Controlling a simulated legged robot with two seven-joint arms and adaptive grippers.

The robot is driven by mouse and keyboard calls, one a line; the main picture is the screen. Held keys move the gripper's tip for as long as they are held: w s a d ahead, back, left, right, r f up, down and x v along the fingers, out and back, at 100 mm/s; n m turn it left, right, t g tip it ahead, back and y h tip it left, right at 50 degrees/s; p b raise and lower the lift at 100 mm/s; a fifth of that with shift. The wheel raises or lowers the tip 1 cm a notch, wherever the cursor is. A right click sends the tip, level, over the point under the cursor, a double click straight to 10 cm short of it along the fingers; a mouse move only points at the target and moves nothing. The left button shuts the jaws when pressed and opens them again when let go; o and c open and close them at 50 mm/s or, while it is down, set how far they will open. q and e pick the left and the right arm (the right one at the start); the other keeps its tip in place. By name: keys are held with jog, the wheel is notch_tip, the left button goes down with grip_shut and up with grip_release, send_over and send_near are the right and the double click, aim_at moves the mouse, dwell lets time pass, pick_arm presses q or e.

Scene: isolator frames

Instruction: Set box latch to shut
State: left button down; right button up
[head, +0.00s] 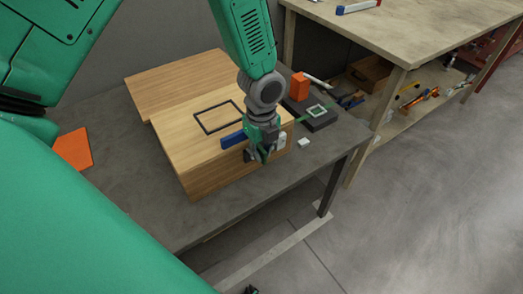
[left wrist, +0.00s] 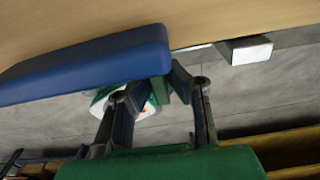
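A light wooden box (head: 215,178) stands on a dark grey table, its lid (head: 180,120) lying flat over it. A blue bar (head: 233,139) sits at the lid's front edge; it fills the upper left of the left wrist view (left wrist: 90,65). A small pale fitting (head: 281,141) is on the box front right of the gripper; a white-ended block in the left wrist view (left wrist: 245,50) may be the same. I cannot tell which piece is the latch. My left gripper (head: 258,155) is at the box front, fingertips close to the bar's right end; contact and finger gap are unclear.
A black square outline (head: 218,116) lies on the lid. Right of the box are an orange block (head: 299,86), a dark flat case (head: 312,114) and a small white cube (head: 304,142). An orange sheet (head: 73,149) lies at left. A workbench (head: 425,35) stands behind right.

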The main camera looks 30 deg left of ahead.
pick_arm(q)
jog(key=w, duration=0.1)
jog(key=w+d+p, duration=0.1)
jog(key=w, duration=0.1)
jog(key=shift+w, duration=0.1)
jog(key=c, duration=1.7)
grip_release()
jog(key=shift+o, duration=0.5)
jog(key=shift+w, duration=0.1)
notch_tip(320, 180, up, 12)
jog(key=shift+f, duration=0.2)
